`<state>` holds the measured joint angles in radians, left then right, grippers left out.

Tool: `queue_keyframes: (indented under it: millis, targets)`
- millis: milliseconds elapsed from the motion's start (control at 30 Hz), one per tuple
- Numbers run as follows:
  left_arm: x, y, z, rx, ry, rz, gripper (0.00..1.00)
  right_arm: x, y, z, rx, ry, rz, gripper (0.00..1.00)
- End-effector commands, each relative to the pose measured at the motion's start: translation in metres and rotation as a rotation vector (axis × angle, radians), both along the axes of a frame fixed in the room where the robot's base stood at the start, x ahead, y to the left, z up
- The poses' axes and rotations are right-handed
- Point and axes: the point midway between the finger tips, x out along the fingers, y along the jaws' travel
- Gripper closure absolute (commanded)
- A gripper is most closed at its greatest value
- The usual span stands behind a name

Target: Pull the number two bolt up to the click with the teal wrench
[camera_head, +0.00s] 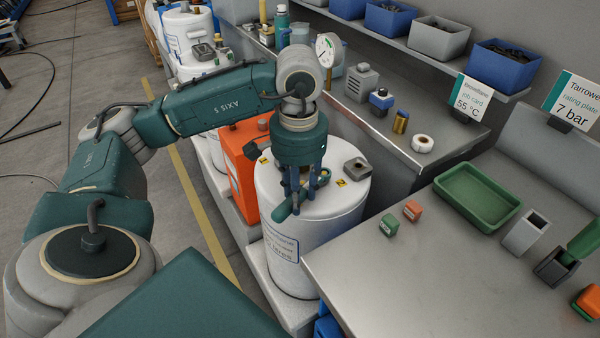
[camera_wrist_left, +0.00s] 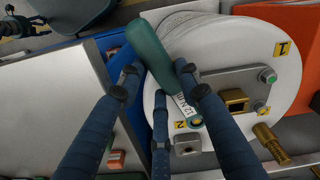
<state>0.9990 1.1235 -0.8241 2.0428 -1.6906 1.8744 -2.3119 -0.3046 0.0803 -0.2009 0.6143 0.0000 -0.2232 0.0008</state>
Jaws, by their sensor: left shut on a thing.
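The teal wrench (camera_wrist_left: 152,55) carries a white label reading 12 N·m. Its handle (camera_head: 283,212) sticks out at the front left of the white tank (camera_head: 318,245) in the head view. My left gripper (camera_head: 299,190) is shut on the wrench, low over the tank lid. In the wrist view its blue fingers (camera_wrist_left: 165,105) surround the wrench. The wrench head (camera_wrist_left: 195,121) lies at the yellow number two tag (camera_wrist_left: 180,124). The bolt there is covered by it, and I cannot tell how fully it is seated. The number one tag (camera_wrist_left: 282,48) is across the lid.
A grey block (camera_head: 357,168) sits on the lid; a brass fitting (camera_wrist_left: 271,143) shows by the tank. An orange box (camera_head: 245,165) stands close left. The steel bench (camera_head: 400,270) holds two small blocks, a green tray (camera_head: 478,196) and holders. A pressure gauge (camera_head: 325,50) stands behind.

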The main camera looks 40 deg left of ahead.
Motion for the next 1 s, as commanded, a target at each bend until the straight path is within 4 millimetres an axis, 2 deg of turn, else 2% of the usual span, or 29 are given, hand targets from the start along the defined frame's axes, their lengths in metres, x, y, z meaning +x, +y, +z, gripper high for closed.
queue_keyframes:
  millis: [567,1000]
  targets:
    - [0.001,-0.008,0.001,0.002,-0.001,0.080,1.00,0.002,0.001,0.001,0.001,-0.004,-0.003,0.60]
    - [0.012,-0.040,0.002,0.000,-0.001,0.379,1.00,0.003,0.001,0.003,0.002,-0.007,0.000,0.60]
